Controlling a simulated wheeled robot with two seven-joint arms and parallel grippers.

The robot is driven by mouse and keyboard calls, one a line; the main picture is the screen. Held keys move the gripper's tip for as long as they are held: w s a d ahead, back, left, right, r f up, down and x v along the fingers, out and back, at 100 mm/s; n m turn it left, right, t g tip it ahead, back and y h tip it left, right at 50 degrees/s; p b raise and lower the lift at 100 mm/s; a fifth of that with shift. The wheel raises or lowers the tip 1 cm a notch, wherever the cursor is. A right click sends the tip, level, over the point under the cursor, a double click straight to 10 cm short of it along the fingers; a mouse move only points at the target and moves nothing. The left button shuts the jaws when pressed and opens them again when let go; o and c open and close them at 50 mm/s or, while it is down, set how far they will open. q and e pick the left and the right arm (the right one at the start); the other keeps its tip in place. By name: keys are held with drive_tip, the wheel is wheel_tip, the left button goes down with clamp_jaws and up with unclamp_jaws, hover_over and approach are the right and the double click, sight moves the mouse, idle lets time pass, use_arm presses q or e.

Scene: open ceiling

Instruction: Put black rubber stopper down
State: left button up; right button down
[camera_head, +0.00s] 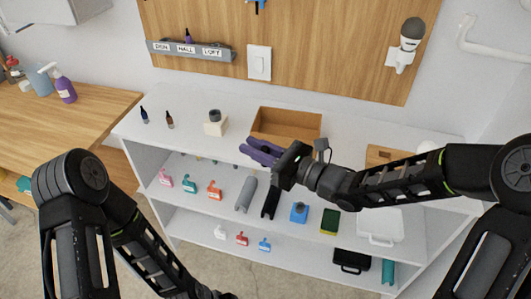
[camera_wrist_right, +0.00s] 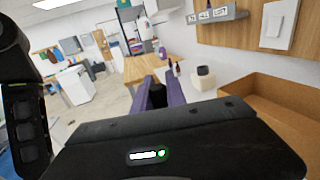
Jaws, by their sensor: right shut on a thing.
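My right gripper (camera_head: 258,152), with purple fingers, is above the white top shelf (camera_head: 345,138), in front of an open cardboard box. In the right wrist view the fingers (camera_wrist_right: 160,92) are shut on a black rubber stopper (camera_wrist_right: 157,96), a dark piece between them. The stopper is mostly hidden by the fingers in the head view. My left arm comes in at the lower left; its gripper is out of the picture.
The open cardboard box (camera_head: 287,122) stands at the back of the top shelf. A white block with a dark round top (camera_head: 215,123) and two small dark bottles (camera_head: 169,120) stand left of it. Lower shelves hold several colored items. The shelf top between block and front edge is clear.

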drive_tip(key=shift+a, duration=0.1)
idle(0.5)
drive_tip(key=s+d+f, duration=0.3)
drive_tip(key=d+f, duration=0.3)
drive_tip(key=d, duration=0.4)
drive_tip(key=s+d+f, duration=0.3)
drive_tip(key=d+f, duration=0.3)
drive_tip(key=d, duration=0.4)
drive_tip(key=shift+a+f, duration=0.1)
